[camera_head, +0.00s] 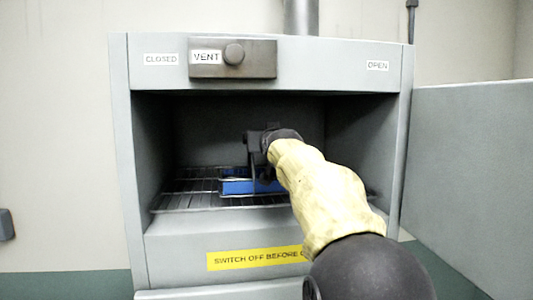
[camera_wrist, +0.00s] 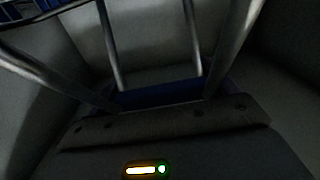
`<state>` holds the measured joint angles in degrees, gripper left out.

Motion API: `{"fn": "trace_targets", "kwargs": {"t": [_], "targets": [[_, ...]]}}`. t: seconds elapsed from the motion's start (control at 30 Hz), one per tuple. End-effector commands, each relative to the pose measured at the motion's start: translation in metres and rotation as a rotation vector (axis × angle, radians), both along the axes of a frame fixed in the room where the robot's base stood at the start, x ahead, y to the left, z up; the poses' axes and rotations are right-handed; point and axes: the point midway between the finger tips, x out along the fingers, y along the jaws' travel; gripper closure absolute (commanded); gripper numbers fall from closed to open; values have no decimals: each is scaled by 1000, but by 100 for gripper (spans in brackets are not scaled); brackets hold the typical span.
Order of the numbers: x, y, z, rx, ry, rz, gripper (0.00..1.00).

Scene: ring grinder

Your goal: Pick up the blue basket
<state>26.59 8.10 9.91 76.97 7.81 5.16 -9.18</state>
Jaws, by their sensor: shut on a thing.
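The blue basket (camera_head: 240,187) is inside the oven-like cabinet, low over the wire rack (camera_head: 185,201). I cannot tell whether it touches the rack. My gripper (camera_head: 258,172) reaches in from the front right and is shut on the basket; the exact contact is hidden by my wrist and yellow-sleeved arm. The basket's right part is hidden too. In the dark wrist view, a blue strip (camera_wrist: 165,94) shows in the middle between grey metal bars, and more blue shows at the top left.
The grey cabinet (camera_head: 130,180) encloses the space with side walls, a roof and a front lip. Its door (camera_head: 470,170) stands open on the right. A vent knob panel (camera_head: 233,57) is above the opening. Free room lies on the rack's left.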

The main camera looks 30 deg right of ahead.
Motion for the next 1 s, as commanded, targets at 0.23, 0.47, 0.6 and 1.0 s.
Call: {"fn": "trace_targets", "kwargs": {"t": [0.23, 0.47, 0.6, 1.0], "targets": [[0, 1, 15, -3, -6, 2, 64], [0, 1, 29, -2, -7, 1, 64], [-1, 1, 36, -3, -6, 2, 64], [-42, 12, 33, -2, -9, -1, 64]]}}
